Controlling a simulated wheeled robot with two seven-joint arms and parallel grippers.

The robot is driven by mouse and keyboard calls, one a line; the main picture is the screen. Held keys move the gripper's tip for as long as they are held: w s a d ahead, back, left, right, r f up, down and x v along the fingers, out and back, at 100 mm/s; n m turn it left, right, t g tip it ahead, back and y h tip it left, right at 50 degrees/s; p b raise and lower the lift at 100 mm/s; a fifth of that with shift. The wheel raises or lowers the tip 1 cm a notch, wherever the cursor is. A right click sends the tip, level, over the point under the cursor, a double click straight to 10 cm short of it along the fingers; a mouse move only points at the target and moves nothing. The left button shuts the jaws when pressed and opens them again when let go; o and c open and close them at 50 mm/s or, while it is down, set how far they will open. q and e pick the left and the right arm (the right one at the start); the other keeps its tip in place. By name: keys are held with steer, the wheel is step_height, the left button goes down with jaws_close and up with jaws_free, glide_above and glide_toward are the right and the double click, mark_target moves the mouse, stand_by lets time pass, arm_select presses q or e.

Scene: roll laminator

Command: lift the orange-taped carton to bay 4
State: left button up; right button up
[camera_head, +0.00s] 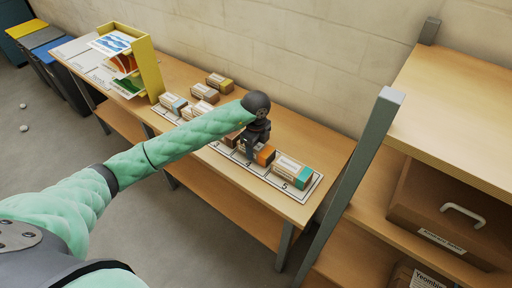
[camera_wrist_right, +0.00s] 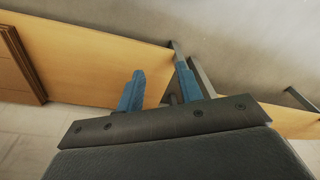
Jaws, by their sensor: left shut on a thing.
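The orange-taped carton (camera_head: 265,155) is at the numbered strip (camera_head: 309,197), by the number 4 and left of the teal-taped carton in bay 5. My left gripper (camera_head: 252,150) points down and is shut on the orange-taped carton. The gripper and wrist hide much of this carton. I cannot tell whether its base touches the strip. In the right wrist view, my right gripper (camera_wrist_right: 159,90) has its two blue fingers apart with nothing between them.
A teal-taped carton (camera_head: 291,172) stands in bay 5. Other cartons stand left along the strip, and a yellow-taped carton (camera_head: 219,82) is behind. A yellow rack (camera_head: 148,68) stands on the table's left. A grey post (camera_head: 357,170) and shelving stand right.

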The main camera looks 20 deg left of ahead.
arm_select(q)
steer(key=o, duration=1.1)
steer(key=shift+f, duration=0.1)
steer(key=shift+o, duration=0.2)
step_height(320, 180, up, 7)
steer(key=shift+f+b, duration=0.15)
steer(key=shift+b, duration=0.95)
steer(key=shift+r, duration=0.55)
arm_select(e)
step_height(320, 180, up, 12)
steer(key=w+a, duration=0.1)
steer(key=shift+w, duration=0.3)
